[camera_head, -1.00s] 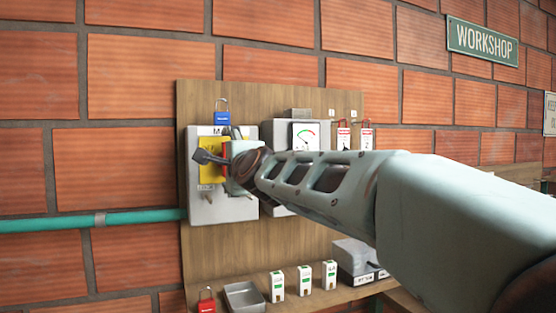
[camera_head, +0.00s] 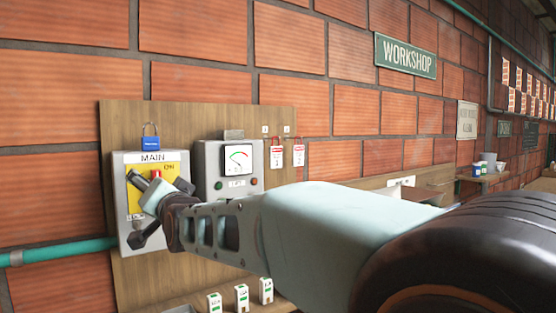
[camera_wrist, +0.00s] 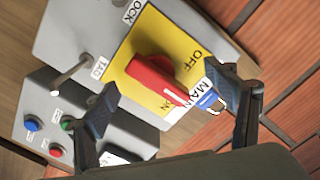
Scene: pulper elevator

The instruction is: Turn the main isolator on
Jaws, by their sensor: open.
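The main isolator is a grey box (camera_head: 130,222) with a yellow plate and a red rotary handle (camera_head: 157,175), on a wooden board. In the wrist view the red handle (camera_wrist: 155,80) shows clearly on the yellow plate (camera_wrist: 163,38). Its narrow end points toward the MAIN label, between OFF and ON, and partly covers the ON lettering. My gripper (camera_head: 142,208) is at the box front, partly hiding the plate. In the wrist view its fingers (camera_wrist: 163,94) are spread, one on each side of the handle's narrow end. Contact with the handle cannot be told.
A blue padlock (camera_head: 150,143) hangs above the box. A grey meter box (camera_head: 208,160) with buttons stands close on the right, behind my arm. Red-and-white tags (camera_head: 277,157) hang further right. Several small white blocks (camera_head: 241,297) stand below. A green pipe (camera_head: 70,252) enters from the left.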

